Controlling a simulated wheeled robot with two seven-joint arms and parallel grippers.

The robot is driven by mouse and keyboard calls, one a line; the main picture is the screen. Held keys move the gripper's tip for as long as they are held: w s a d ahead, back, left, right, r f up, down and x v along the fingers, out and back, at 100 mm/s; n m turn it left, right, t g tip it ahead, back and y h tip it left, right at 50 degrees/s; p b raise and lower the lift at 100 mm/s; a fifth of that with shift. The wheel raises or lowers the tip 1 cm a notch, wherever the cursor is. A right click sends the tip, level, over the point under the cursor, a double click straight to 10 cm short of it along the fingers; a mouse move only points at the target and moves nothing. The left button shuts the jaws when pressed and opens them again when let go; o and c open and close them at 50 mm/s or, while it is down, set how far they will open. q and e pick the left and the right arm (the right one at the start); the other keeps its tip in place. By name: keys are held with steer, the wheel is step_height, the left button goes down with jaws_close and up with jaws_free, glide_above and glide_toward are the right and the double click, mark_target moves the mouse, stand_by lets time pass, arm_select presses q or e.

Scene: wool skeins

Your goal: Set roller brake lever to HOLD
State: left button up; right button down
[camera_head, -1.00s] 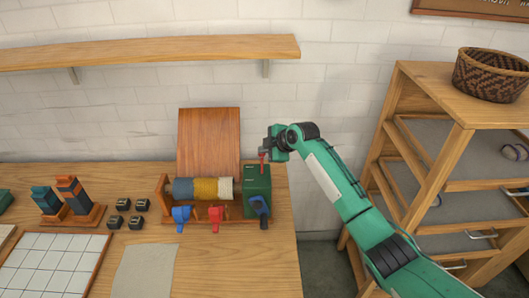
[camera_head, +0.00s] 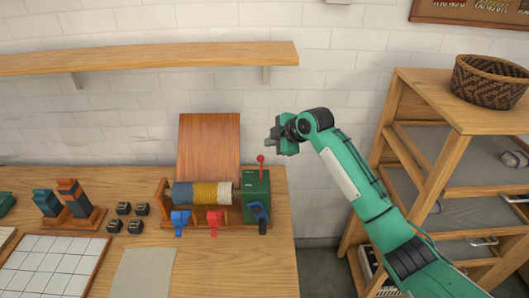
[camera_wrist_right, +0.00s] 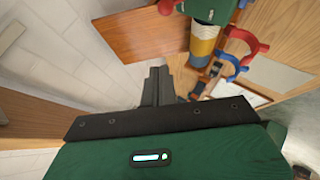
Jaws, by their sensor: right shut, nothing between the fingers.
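The green brake box (camera_head: 256,188) stands at the right end of the wooden roller stand. A red lever with a round knob (camera_head: 261,159) rises nearly upright from its top. No readable HOLD marking shows. My right gripper (camera_head: 271,142) is shut and empty, up and slightly right of the knob, apart from it. In the right wrist view its closed fingers (camera_wrist_right: 156,86) point toward the stand, and the green box (camera_wrist_right: 208,10) shows at the top edge. My left gripper is not in view.
The roller (camera_head: 202,192) carries grey-blue, yellow and pale bands. Blue (camera_head: 180,218) and red (camera_head: 213,218) clips stand before it. A brown board (camera_head: 209,148) stands behind. A wooden rack (camera_head: 435,150) is at the right. Cloth (camera_head: 143,272) and a white grid tray (camera_head: 45,265) lie in front.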

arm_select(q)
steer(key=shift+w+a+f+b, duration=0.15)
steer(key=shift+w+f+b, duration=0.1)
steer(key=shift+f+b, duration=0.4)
arm_select(e)
steer(key=v, duration=0.4)
steer(key=shift+w+r, duration=0.2)
steer(key=shift+w, duration=0.1)
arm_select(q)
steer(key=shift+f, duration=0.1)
arm_select(e)
steer(key=shift+a, duration=0.1)
